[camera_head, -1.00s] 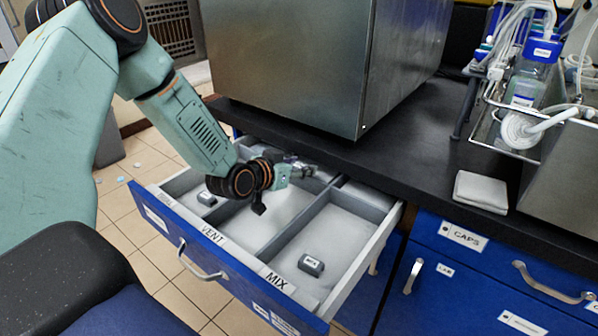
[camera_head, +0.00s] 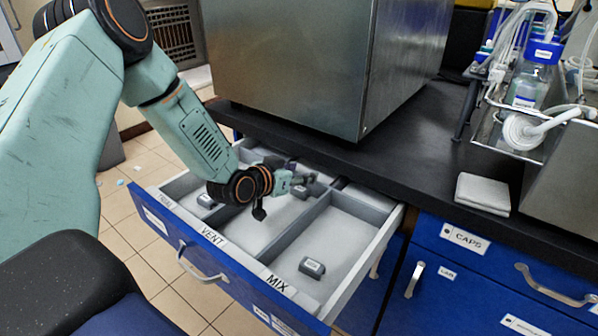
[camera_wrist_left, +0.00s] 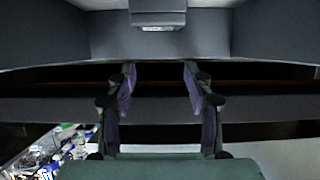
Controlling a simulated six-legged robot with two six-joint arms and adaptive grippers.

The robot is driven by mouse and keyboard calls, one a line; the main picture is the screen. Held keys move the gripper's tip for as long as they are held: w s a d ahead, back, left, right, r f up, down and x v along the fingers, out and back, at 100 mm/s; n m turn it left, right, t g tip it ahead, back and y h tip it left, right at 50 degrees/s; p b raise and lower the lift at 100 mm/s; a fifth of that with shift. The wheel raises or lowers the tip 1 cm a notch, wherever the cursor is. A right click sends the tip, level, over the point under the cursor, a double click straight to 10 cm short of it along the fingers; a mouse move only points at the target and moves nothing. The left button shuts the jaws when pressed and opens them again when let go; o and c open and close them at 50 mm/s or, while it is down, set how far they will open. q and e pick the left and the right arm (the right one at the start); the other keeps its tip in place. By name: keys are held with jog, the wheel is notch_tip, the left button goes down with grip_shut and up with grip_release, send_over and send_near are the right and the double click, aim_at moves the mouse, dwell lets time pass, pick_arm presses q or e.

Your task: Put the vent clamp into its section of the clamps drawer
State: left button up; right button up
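The clamps drawer (camera_head: 228,245) is pulled open, with sections labelled VENT and MIX on its front. A small grey clamp (camera_head: 300,191) lies in the VENT section, toward its back right by the divider; I take it for the vent clamp. My left gripper (camera_head: 305,180) is low over that section, close to the clamp and partly covering it. In the left wrist view the fingers (camera_wrist_left: 159,75) are apart with nothing between them, and the clamp (camera_wrist_left: 157,18) lies beyond the fingertips, apart from them. My right gripper is not in view.
Another grey clamp (camera_head: 312,267) lies in the MIX section, and one (camera_head: 206,200) in the leftmost section. Grey dividers and the drawer's walls stand close around my gripper. A steel cabinet (camera_head: 290,65) stands on the black counter (camera_head: 425,165) behind the drawer.

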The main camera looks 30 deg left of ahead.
pick_arm(q)
jog(key=shift+o, duration=1.1)
jog(key=shift+r+p, duration=0.45)
jog(key=shift+r, duration=0.2)
jog(key=p+v, duration=0.8)
jog(key=v, duration=0.4)
jog(key=shift+p, duration=0.3)
